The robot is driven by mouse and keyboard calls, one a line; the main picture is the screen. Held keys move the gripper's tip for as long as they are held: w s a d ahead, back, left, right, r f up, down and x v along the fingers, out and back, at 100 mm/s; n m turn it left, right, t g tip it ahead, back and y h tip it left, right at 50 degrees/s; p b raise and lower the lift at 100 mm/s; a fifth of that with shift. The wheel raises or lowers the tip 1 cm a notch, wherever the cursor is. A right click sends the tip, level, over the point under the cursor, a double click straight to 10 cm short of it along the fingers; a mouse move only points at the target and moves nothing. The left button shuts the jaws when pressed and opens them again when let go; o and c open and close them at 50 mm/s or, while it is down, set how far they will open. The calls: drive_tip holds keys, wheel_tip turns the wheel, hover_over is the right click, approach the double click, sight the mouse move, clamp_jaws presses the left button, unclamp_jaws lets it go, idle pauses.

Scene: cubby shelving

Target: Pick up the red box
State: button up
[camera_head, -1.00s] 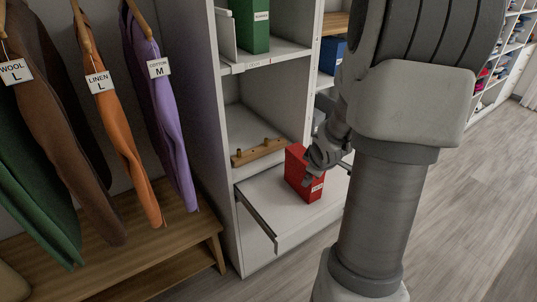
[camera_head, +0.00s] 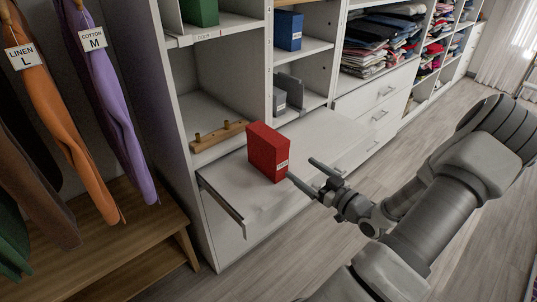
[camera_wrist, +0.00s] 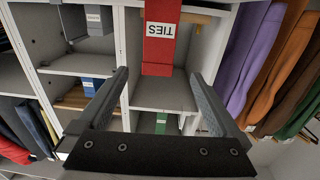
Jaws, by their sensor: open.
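The red box (camera_head: 267,152) stands upright on a pulled-out white shelf board (camera_head: 240,185) in the head view. A white label is on its side. In the wrist view the red box (camera_wrist: 158,50) lies ahead, in line with the gap between the fingers, and its label reads TIES upside down. My gripper (camera_head: 308,173) is open, just right of the box, with its fingers pointing toward it. It also shows in the wrist view (camera_wrist: 158,75), with nothing between its fingers. The fingertips look apart from the box.
A wooden peg rail (camera_head: 219,136) lies in the cubby behind the box. A green box (camera_head: 200,12) and a blue box (camera_head: 288,30) stand on higher shelves. Hanging clothes (camera_head: 110,100) and a wooden bench (camera_head: 130,220) are at left. Open floor lies at right.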

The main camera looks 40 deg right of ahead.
sight(282, 155)
drive_tip(key=w, duration=0.4)
drive_tip(key=w+b, duration=0.1)
drive_tip(key=w, duration=0.3)
drive_tip(key=w+b, duration=0.1)
drive_tip(key=w, duration=0.3)
drive_tip(key=shift+a, duration=0.3)
drive_tip(key=w+b, duration=0.1)
drive_tip(key=w, duration=0.4)
drive_tip(key=shift+d+b, duration=0.1)
drive_tip(key=shift+b, duration=0.3)
drive_tip(key=shift+c, duration=0.2)
drive_tip(key=c, duration=1.4)
clamp_jaws()
drive_tip(key=shift+r, duration=0.1)
